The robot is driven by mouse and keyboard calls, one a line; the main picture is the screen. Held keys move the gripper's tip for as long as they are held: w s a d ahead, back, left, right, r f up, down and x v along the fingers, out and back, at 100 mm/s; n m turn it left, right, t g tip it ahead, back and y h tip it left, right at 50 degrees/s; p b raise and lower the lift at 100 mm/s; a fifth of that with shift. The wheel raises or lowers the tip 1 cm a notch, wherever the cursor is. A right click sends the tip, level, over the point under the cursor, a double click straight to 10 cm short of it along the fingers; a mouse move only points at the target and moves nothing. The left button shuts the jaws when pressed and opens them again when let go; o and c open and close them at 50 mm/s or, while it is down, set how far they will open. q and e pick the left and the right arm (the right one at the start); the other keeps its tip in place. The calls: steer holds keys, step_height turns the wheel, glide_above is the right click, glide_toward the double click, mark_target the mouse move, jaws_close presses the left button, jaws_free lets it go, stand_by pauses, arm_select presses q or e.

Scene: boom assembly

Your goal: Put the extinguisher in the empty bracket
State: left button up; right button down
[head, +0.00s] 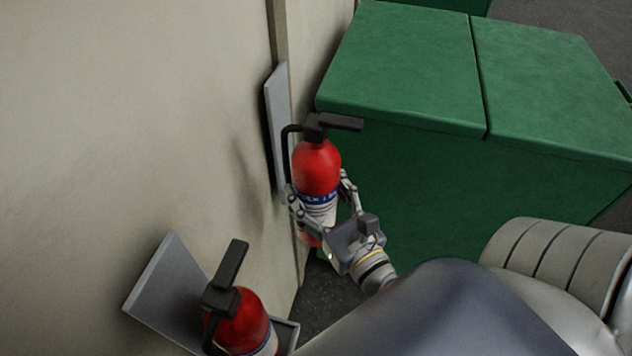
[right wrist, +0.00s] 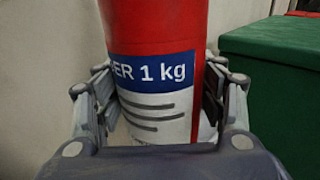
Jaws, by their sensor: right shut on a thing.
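A red fire extinguisher (head: 317,168) with a black handle and a blue and white label stands upright by the wall in the head view. My right gripper (head: 322,200) is shut around its label band. The right wrist view shows the extinguisher (right wrist: 155,60) between both fingers. A grey bracket plate (head: 276,120) is on the wall just behind it; the bracket's lower part is hidden, so I cannot tell whether they touch. A second extinguisher (head: 240,322) sits in another grey bracket (head: 165,295) at the lower left. My left gripper is not in view.
Large green bins (head: 410,60) stand to the right of the held extinguisher, close behind my right gripper. The pale wall (head: 130,120) fills the left. A bin also shows in the right wrist view (right wrist: 275,90). A little dark ground shows below the gripper.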

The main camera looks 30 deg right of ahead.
steer(key=w+d+f+p, duration=0.3)
steer(key=w+d, duration=0.6)
steer(key=w, duration=0.4)
steer(key=shift+w+f, duration=0.2)
steer(key=shift+f, duration=0.5)
steer(key=shift+c, duration=2.4)
jaws_free()
steer(key=shift+s+f, duration=0.15)
steer(key=shift+f, duration=0.15)
steer(key=shift+o, duration=0.5)
steer(key=shift+s+a, duration=0.1)
steer(key=shift+r, duration=0.1)
steer(key=s+b, duration=0.5)
steer(key=s, duration=0.7)
steer(key=shift+a, duration=0.45)
